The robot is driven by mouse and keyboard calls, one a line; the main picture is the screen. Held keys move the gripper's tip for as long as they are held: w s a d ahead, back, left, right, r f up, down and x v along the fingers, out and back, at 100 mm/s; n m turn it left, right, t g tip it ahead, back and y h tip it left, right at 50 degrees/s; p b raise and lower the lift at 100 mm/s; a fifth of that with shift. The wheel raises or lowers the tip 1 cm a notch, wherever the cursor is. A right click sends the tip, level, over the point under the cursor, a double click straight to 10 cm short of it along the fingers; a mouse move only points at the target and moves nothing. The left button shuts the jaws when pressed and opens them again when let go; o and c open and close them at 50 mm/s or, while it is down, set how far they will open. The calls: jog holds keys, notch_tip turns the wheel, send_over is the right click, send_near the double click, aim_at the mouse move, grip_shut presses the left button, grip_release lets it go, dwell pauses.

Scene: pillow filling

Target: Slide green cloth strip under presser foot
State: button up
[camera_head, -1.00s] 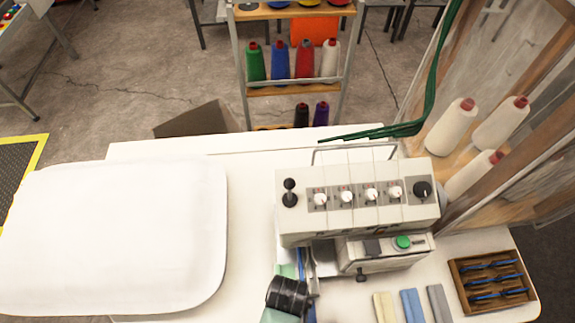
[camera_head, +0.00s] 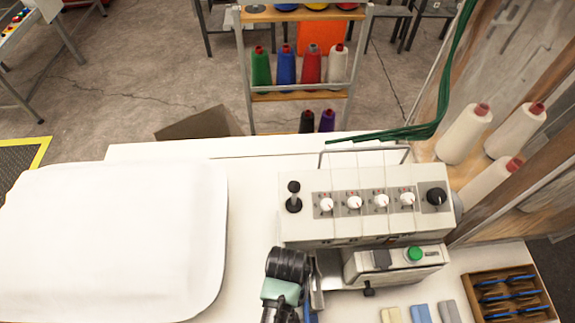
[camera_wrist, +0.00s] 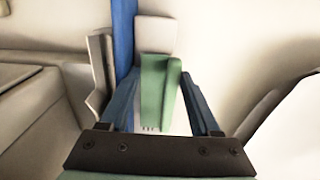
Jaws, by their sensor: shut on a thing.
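The green cloth strip (camera_wrist: 157,90) shows in the wrist view, upright in the picture between my blue fingers. My gripper (camera_wrist: 160,82) is shut on it. In the head view my wrist is at the left end of the white sewing machine (camera_head: 365,210) and hides the strip and the fingertips. In the wrist view, grey metal parts (camera_wrist: 100,75) stand just left of the strip, beside a tall blue piece. A pale block (camera_wrist: 155,35) is at the strip's far end. I cannot make out the presser foot or whether the strip is under it.
A large white padded panel (camera_head: 110,240) lies on the table at left. Beige, blue and grey strips (camera_head: 420,313) lie at front right, beside a wooden tray (camera_head: 550,305) of blue-handled tools. White thread cones (camera_head: 465,133) stand at right. The table between panel and machine is clear.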

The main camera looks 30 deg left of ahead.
jog(key=shift+f, duration=0.15)
jog(key=o, duration=1.4)
jog(key=shift+s, duration=0.1)
jog(key=shift+d, duration=0.15)
jog(key=shift+a+r+b, duration=0.15)
jog(key=shift+r+b, duration=0.25)
jog(key=shift+r, duration=2.9)
jog(key=shift+a+r+b, duration=0.15)
jog(key=shift+r+b, duration=0.25)
jog(key=shift+r, duration=2.9)
